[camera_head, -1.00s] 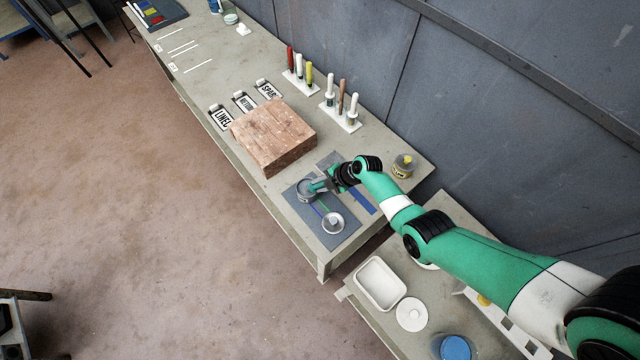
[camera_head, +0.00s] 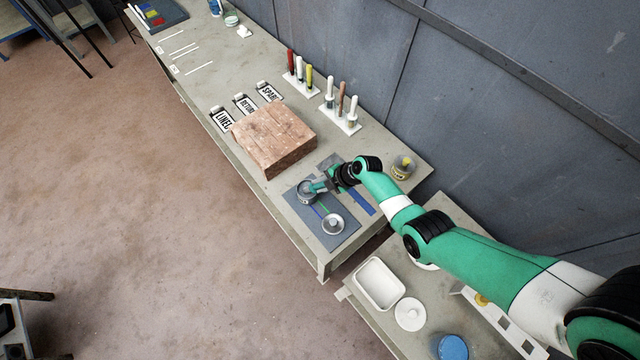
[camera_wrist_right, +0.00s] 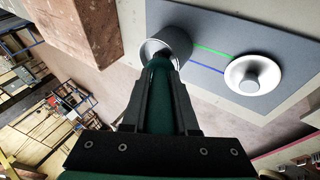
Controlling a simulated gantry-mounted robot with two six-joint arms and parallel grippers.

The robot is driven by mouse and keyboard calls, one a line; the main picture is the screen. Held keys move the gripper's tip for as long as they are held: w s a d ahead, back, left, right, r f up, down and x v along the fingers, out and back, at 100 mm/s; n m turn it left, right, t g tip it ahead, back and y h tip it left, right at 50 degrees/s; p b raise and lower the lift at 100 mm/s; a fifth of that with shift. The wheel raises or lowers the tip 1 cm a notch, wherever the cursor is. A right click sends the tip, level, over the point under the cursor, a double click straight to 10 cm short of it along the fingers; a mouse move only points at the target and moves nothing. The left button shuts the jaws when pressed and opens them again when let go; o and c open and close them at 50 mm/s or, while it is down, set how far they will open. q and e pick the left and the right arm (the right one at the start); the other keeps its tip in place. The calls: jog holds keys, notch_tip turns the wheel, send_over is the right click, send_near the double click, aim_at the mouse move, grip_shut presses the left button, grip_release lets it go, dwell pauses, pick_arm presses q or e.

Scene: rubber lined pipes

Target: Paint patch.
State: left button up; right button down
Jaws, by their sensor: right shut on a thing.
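My right gripper (camera_head: 338,179) is shut on a green-handled tool (camera_wrist_right: 157,92) and reaches low over the blue-grey mat (camera_head: 348,236). In the right wrist view, the tool stands between the fingers and points at a round grey pot (camera_wrist_right: 170,40). The pot also shows in the head view (camera_head: 306,186). The tool's tip is at the pot's mouth; I cannot tell how deep it goes. A round silver lid with a knob (camera_head: 333,224) lies on the mat beside the pot and also shows in the right wrist view (camera_wrist_right: 253,75). My left gripper is not in view.
A reddish block (camera_head: 272,138) stands left of the mat. Labelled plates (camera_head: 244,103) lie behind it. Racks hold several upright tools (camera_head: 342,106). A yellow-topped can (camera_head: 402,167) stands right. A white tray (camera_head: 380,283) and a blue-topped container (camera_head: 452,347) are on the nearer bench.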

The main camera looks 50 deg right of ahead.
notch_tip(320, 180, up, 6)
jog(key=p, duration=0.4)
jog(key=shift+f+p, duration=0.1)
jog(key=shift+p, duration=0.3)
jog(key=shift+f, duration=0.1)
